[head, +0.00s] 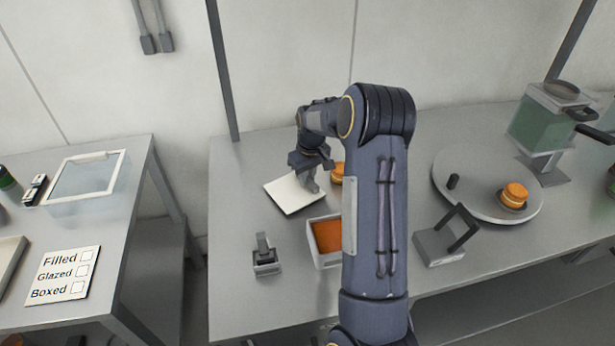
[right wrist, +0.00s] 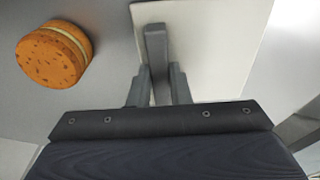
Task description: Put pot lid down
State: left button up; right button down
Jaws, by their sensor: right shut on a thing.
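The pot lid (head: 290,196) is a flat white square with a grey upright handle. My right gripper (head: 310,170) is shut on that handle, above the lid. In the right wrist view the two fingers (right wrist: 158,85) close around the handle, with the white lid (right wrist: 215,45) spreading beyond them. The lid is level, at or close above the table; I cannot tell whether it touches. The open pot (head: 312,258) with orange filling stands in front of it, partly hidden by my right arm. My left gripper is not in view.
An orange filled round (head: 336,173) lies right beside the lid; it also shows in the right wrist view (right wrist: 53,54). A small dark-grey stand (head: 266,262) is front left. A round plate (head: 455,190) with another round (head: 514,195) is at right. Bare table (head: 240,185) lies left of the lid.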

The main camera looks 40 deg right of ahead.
jog(key=shift+f, duration=0.25)
jog(key=c, duration=1.3)
grip_release()
jog(key=shift+r, duration=0.1)
jog(key=shift+c, duration=0.2)
notch_tip(320, 180, up, 12)
jog(key=s+f+b, duration=0.1)
jog(key=s+a+r+t+y, duration=0.1)
jog(key=s+a+r+t, duration=0.1)
jog(key=s+a+r, duration=0.5)
jog(key=s+a+f+t+y, duration=0.1)
jog(key=s+a+f, duration=0.1)
jog(key=s+a, duration=0.7)
jog(key=s+a+f+t+y, duration=0.1)
jog(key=s+a+f+y, duration=0.1)
jog(key=s+a, duration=0.8)
jog(key=shift+a+f+m, duration=0.3)
jog(key=shift+a+f, duration=0.15)
jog(key=shift+a, duration=0.05)
